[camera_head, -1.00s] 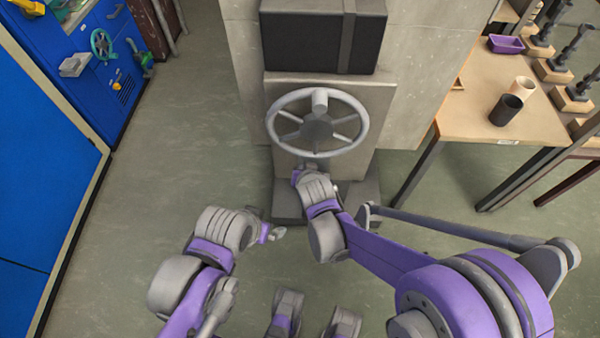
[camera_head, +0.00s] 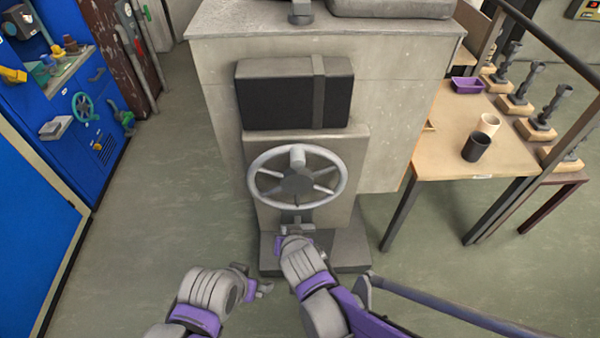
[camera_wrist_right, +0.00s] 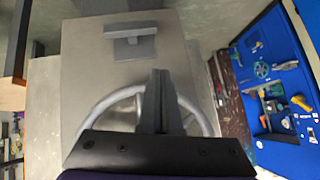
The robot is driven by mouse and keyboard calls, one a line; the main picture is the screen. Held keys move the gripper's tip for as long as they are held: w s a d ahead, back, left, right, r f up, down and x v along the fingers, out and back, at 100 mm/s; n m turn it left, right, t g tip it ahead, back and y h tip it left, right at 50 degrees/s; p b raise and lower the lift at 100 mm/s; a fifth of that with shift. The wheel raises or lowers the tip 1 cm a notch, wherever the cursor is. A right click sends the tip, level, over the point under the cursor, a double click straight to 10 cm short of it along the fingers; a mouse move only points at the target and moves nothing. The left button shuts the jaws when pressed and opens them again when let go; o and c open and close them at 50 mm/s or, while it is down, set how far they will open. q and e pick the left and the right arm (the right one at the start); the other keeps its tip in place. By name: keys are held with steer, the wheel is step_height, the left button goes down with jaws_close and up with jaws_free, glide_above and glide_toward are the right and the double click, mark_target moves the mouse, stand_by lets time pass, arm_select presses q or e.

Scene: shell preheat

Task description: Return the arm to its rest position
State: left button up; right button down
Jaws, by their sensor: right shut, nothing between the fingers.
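My right arm reaches in from the bottom of the head view. Its gripper (camera_head: 297,222) is shut and empty, just below the grey handwheel (camera_head: 296,185) in the picture. In the right wrist view the closed fingers (camera_wrist_right: 160,100) stand in front of the wheel rim (camera_wrist_right: 105,104). The fingers hide part of the wheel, and no grip on it shows. My left gripper (camera_head: 264,289) is low in the head view, left of the right arm, over the floor. It is too small to tell if it is open.
The wheel is on a grey machine (camera_head: 335,160) with a dark box (camera_head: 275,95) above it. A wooden table (camera_head: 450,150) with cups and a purple tray (camera_head: 467,86) stands right. Blue cabinets (camera_head: 40,190) stand left. The floor (camera_head: 160,210) between is clear.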

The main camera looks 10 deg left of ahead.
steer(key=shift+d, duration=0.1)
steer(key=s+d+r+m+g+h+p, duration=0.1)
steer(key=s+d+r+h+p, duration=0.2)
steer(key=d, duration=0.7)
steer(key=d+r+p, duration=0.2)
steer(key=d+r, duration=0.3)
steer(key=d, duration=0.4)
steer(key=s+d+r+m+g+h+p, duration=0.1)
steer(key=s+d+r+p, duration=0.3)
steer(key=s+d, duration=0.6)
steer(key=shift+d+r+g, duration=0.2)
steer(key=shift+d+g, duration=0.2)
steer(key=shift+d, duration=0.4)
